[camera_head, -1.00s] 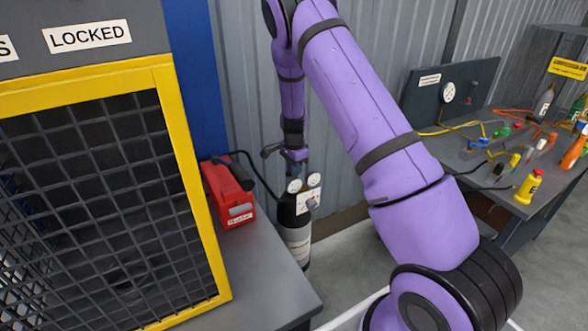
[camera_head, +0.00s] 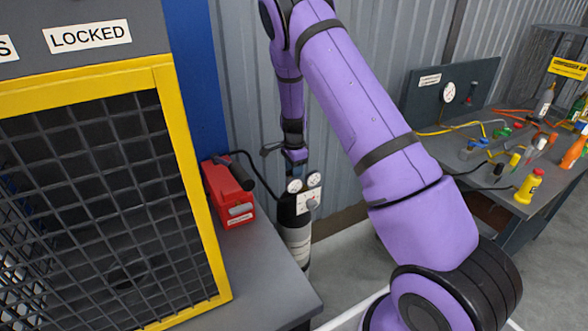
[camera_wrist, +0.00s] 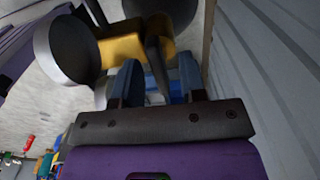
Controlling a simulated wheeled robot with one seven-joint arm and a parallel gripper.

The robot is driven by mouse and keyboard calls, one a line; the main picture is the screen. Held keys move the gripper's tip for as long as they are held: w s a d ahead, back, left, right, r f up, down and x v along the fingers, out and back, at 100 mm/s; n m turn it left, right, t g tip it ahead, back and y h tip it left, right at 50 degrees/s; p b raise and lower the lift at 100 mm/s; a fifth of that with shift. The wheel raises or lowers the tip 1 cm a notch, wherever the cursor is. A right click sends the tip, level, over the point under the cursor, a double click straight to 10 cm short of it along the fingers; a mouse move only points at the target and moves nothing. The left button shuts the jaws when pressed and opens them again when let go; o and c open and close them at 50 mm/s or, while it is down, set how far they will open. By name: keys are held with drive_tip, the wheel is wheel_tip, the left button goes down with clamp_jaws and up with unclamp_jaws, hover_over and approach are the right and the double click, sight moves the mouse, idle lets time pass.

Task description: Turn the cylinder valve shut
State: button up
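The gas cylinder (camera_head: 298,245) stands upright on the floor beside the grey bench, against the corrugated wall, dark at the top and pale below. Two round white gauges sit at its top, with a pale plate below them. My gripper (camera_wrist: 160,62) is at the cylinder's top, pointing down; in the head view it is small and partly hidden. In the wrist view its two fingers are apart, with a dark bar (camera_wrist: 156,68) between them and gaps showing beside it. A yellow valve body (camera_wrist: 122,48) and a round gauge (camera_wrist: 65,50) lie just beyond the fingertips.
A red case (camera_head: 228,193) with a black hose lies on the grey bench (camera_head: 255,275), left of the cylinder. A yellow-framed mesh cage (camera_head: 190,180) marked LOCKED stands at left. The corrugated wall is close behind.

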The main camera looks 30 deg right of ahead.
wheel_tip(320, 180, up, 11)
idle(0.7)
drive_tip(key=shift+f, duration=0.1)
